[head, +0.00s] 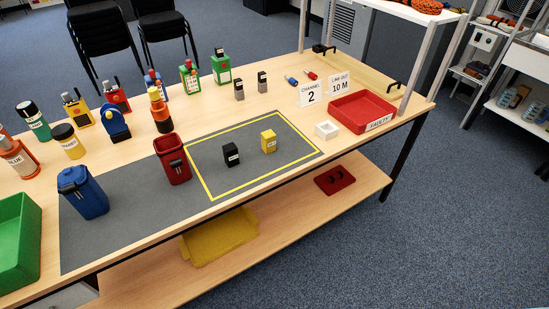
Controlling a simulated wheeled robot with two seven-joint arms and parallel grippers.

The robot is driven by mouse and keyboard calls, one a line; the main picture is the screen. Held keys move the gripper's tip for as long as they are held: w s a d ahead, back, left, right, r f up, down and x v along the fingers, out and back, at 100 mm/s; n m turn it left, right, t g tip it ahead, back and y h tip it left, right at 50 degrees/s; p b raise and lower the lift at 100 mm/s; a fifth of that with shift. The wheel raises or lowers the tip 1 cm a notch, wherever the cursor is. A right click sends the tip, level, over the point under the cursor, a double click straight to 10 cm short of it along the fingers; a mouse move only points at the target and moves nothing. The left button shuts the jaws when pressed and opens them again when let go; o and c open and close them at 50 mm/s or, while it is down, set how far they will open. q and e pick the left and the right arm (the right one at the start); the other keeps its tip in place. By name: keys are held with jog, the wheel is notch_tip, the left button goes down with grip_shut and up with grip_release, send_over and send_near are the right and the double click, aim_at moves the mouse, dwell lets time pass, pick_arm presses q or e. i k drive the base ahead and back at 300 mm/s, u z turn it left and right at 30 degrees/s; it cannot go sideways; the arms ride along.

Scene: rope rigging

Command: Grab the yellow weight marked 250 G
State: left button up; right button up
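A small yellow weight (269,141) with a pale label stands upright on the grey mat, inside the yellow taped outline (230,188). The label is too small to read for certain. A similar black weight (231,154) with a pale label stands a little to its left, apart from it. Neither of my grippers shows in the head view, and nothing touches the yellow weight.
A red bin (173,158) and a blue bin (82,193) stand left of the outline. Bottles and radios crowd the back left. The mat around the weights is clear.

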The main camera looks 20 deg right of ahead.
aim_at(268, 137)
jog(key=k, duration=0.8)
jog(key=z, duration=0.8)
jog(key=i, duration=0.95)
jog(key=u, duration=0.45)
jog(key=i, duration=0.95)
jog(key=u, duration=0.8)
